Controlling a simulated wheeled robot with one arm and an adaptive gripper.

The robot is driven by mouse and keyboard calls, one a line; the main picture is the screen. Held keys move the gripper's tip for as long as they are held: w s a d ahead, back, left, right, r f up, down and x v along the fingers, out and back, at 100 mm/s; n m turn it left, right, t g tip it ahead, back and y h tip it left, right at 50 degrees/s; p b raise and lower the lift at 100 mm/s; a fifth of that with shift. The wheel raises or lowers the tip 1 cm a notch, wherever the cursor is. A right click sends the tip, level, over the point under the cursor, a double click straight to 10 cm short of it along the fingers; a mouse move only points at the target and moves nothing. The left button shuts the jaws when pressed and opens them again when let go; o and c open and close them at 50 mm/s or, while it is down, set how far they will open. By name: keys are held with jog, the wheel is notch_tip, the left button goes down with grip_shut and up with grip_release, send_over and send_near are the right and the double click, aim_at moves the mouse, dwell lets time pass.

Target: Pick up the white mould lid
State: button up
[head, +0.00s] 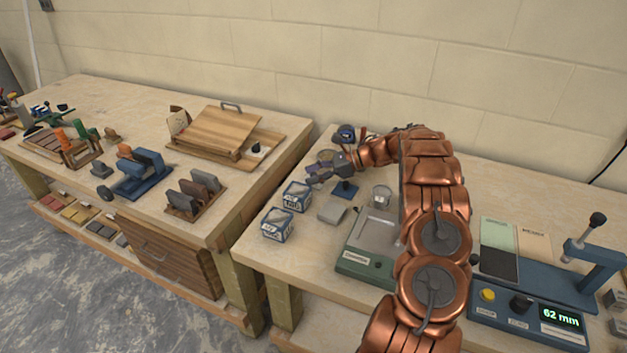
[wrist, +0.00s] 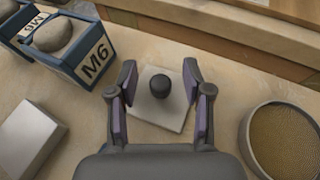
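The white mould lid (wrist: 143,105) is a pale square plate with a round black knob (wrist: 160,86), lying on the wooden bench in the wrist view. My gripper (wrist: 160,78) is open, with one purple-padded finger on each side of the knob. The fingers appear apart from the knob; I cannot tell how high they are above the plate. In the head view my gripper (head: 319,173) is at the bench's left side, and I cannot make out the white lid beneath it.
Blue M6 boxes (wrist: 78,52) holding round lumps and a grey block (wrist: 30,137) lie to the left in the wrist view; a round sieve (wrist: 246,140) is at right. In the head view, a blue plate with a dark knob (head: 345,189) sits close to my gripper.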

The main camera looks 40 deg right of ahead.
grip_shut()
jog(key=shift+r, duration=0.15)
dwell(0.4)
